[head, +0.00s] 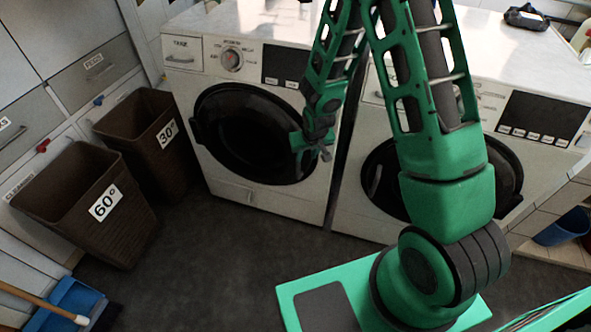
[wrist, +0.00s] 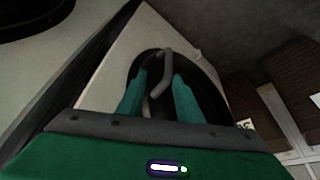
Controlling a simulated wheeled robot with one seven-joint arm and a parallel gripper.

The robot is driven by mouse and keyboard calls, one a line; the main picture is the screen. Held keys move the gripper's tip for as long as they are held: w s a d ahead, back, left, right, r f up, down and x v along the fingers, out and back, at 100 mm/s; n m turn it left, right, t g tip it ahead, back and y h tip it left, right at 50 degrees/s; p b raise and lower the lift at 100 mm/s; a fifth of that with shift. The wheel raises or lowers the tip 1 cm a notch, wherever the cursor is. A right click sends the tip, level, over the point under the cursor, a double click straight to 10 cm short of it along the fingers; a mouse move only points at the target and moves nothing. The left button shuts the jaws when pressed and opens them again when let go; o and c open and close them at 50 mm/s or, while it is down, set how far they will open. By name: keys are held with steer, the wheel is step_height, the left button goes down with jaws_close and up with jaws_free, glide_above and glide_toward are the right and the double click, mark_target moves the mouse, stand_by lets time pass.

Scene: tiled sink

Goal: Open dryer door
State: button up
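Two white front-loading machines stand side by side; no readable label tells which one is the dryer. The left machine (head: 280,203) has a round black door (head: 245,130), which looks closed. My gripper (head: 322,153) is at the right edge of this door. In the wrist view my gripper (wrist: 158,85) has its two green fingers apart, one on each side of a grey bar handle (wrist: 164,66). I cannot tell whether either finger touches the handle. The right machine (head: 545,160) has a similar round door (head: 505,175), partly hidden behind my arm.
Two brown laundry baskets, marked 60° (head: 130,225) and 30° (head: 185,165), stand left of the left machine. A blue dustpan (head: 70,300) lies at lower left. A blue bucket (head: 563,228) stands at right. The dark floor (head: 215,270) before the left machine is clear.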

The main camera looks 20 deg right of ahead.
mark_target(299, 166)
steer(key=x, duration=0.4)
steer(key=a+x, duration=0.1)
steer(key=x, duration=0.3)
steer(key=a+x, duration=0.1)
steer(key=x, duration=0.3)
steer(key=shift+f, duration=0.4)
